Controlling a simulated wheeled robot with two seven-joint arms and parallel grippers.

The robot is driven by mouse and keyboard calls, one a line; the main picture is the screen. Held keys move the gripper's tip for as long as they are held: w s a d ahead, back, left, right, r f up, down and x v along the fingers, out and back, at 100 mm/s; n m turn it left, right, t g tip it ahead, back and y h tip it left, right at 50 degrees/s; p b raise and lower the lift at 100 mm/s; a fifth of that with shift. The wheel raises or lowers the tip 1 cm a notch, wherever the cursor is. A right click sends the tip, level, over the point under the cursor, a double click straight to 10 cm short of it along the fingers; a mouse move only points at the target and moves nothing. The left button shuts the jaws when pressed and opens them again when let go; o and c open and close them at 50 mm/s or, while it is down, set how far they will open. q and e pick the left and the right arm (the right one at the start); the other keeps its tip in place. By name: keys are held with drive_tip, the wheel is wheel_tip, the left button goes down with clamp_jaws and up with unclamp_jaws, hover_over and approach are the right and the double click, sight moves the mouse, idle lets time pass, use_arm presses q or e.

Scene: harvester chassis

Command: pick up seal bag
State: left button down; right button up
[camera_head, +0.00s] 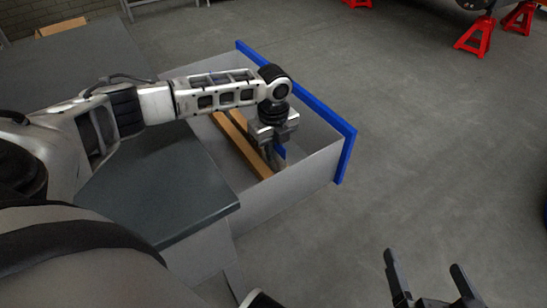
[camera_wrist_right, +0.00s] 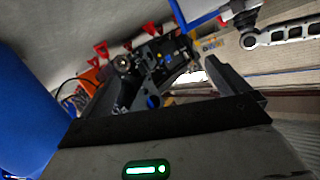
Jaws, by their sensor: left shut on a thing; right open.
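My left gripper (camera_head: 276,146) reaches down into an open grey drawer with a blue front (camera_head: 345,158). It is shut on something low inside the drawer. A small blue piece (camera_head: 281,152) shows at its fingers; it looks like part of the seal bag, but the fingers and wrist hide most of it and its outline is not clear. My right gripper (camera_head: 424,264) is open and empty, low at the bottom right of the head view, outside the drawer and over the floor.
Wooden strips (camera_head: 241,143) run along the drawer inside, beside the left gripper. A dark worktop (camera_head: 160,185) lies over the drawer's near end. Red jack stands (camera_head: 476,37) stand at the far right. The grey floor right of the drawer is clear.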

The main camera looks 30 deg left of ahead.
use_arm(q)
drive_tip(key=shift+r, duration=0.15)
wheel_tip(320, 180, up, 4)
drive_tip(key=shift+r+p, duration=0.1)
drive_tip(key=shift+p, duration=0.9)
wheel_tip(320, 180, up, 4)
drive_tip(key=shift+r+p, duration=0.2)
drive_tip(key=shift+p, duration=0.65)
drive_tip(key=shift+r, duration=0.6)
use_arm(e)
drive_tip(key=f, duration=0.1)
drive_tip(key=d+f+g+h, duration=0.1)
drive_tip(key=shift+d+f+g, duration=0.15)
drive_tip(key=shift+f+g, duration=0.15)
drive_tip(key=shift+r, duration=0.15)
